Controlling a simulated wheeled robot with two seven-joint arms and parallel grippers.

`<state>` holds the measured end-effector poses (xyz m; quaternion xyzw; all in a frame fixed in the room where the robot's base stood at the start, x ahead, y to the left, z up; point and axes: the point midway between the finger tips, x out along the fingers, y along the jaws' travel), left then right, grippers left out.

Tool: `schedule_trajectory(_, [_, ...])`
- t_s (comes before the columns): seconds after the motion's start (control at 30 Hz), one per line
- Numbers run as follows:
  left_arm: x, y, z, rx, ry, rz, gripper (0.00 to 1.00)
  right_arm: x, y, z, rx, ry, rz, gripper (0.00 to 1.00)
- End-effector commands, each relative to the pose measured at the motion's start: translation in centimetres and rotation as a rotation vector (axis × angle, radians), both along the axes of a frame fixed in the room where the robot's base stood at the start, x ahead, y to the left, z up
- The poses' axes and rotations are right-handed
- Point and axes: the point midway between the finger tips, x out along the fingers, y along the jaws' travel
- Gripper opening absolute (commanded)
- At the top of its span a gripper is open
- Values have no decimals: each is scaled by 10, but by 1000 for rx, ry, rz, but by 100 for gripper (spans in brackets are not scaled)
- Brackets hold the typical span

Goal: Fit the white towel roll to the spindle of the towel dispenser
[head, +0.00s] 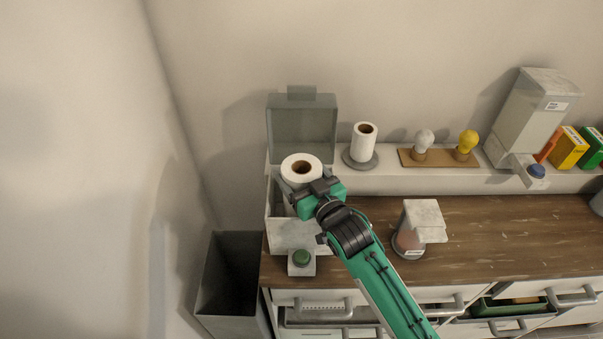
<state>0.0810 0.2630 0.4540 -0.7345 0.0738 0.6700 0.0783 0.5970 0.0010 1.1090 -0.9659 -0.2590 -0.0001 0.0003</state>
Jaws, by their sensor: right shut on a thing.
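A white towel roll (289,163) with a brown core is held in my right gripper (313,187), which is shut on its near right side. The roll is upright, with its core opening facing up. It is over the towel dispenser (291,237), a pale box whose grey lid (302,130) stands open at the back. The roll and gripper cover the inside of the box, so the spindle is hidden. I cannot tell whether the roll is around the spindle or above it. My left gripper is not in view.
Another white roll (361,146) stands on a grey disc on the back ledge. Two bulbs on a board (436,159), a tall dispenser (531,112) and boxes (568,149) stand right. A pump container (420,224) stands on the counter.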

Motion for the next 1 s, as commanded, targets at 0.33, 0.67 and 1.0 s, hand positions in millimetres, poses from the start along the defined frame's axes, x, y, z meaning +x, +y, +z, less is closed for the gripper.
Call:
schedule_trajectory(0.33, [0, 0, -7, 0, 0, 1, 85, 0, 0, -11, 1, -1, 0, 37])
schedule_trajectory(0.67, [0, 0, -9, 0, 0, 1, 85, 0, 0, -15, -1, 1, 0, 37])
schedule_trajectory(1.0, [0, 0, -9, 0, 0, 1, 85, 0, 0, -16, -1, 1, 0, 100])
